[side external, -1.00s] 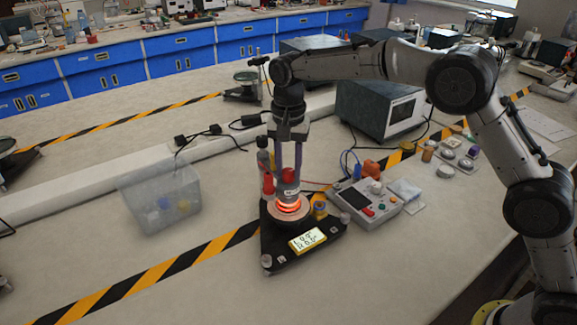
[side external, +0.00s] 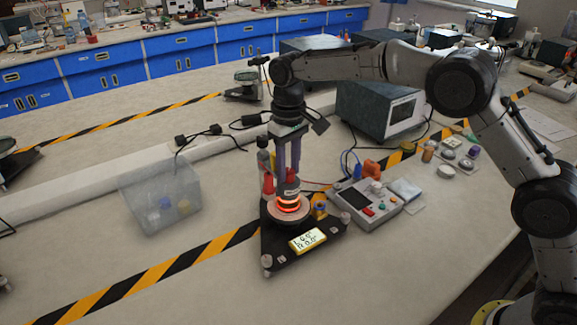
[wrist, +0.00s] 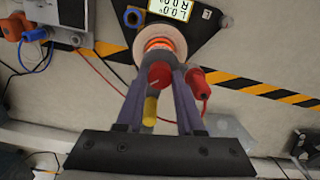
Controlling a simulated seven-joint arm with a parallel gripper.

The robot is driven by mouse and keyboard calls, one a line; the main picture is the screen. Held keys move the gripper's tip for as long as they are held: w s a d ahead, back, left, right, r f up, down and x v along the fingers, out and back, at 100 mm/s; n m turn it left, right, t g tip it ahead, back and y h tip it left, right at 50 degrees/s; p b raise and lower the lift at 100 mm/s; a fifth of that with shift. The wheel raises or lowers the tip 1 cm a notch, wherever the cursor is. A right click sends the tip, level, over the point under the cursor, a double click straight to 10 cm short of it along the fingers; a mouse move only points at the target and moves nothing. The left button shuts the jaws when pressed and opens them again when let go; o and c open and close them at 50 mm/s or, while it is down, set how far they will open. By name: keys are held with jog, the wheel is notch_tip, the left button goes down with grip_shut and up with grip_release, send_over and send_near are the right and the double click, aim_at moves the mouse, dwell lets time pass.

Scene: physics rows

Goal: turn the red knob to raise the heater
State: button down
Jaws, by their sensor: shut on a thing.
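My gripper (side external: 288,178) points straight down over the heater. Its two purple-grey fingers are shut on the red knob (wrist: 160,74), which shows between the fingertips in the wrist view. In the side view the fingers mostly hide the knob. The heater's glowing orange coil (side external: 289,203) is just below the fingers, above a pale round plate (side external: 290,216); it also shows in the wrist view (wrist: 158,43). The plate stands on a black three-cornered base (side external: 275,245) with a lit yellow-framed display (side external: 307,240).
A red fitting (side external: 268,184) stands close beside the fingers, and a yellow cylinder (wrist: 150,110) shows between them in the wrist view. A grey control box (side external: 366,208) with cables is to the right.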

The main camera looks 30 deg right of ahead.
aim_at(288, 171)
jog(key=n, duration=0.4)
jog(key=shift+r+n, duration=0.15)
jog(key=shift+n, duration=0.15)
jog(key=n, duration=0.4)
jog(key=shift+n, duration=0.3)
jog(key=c, duration=0.5)
grip_release()
jog(key=shift+r, duration=6.85)
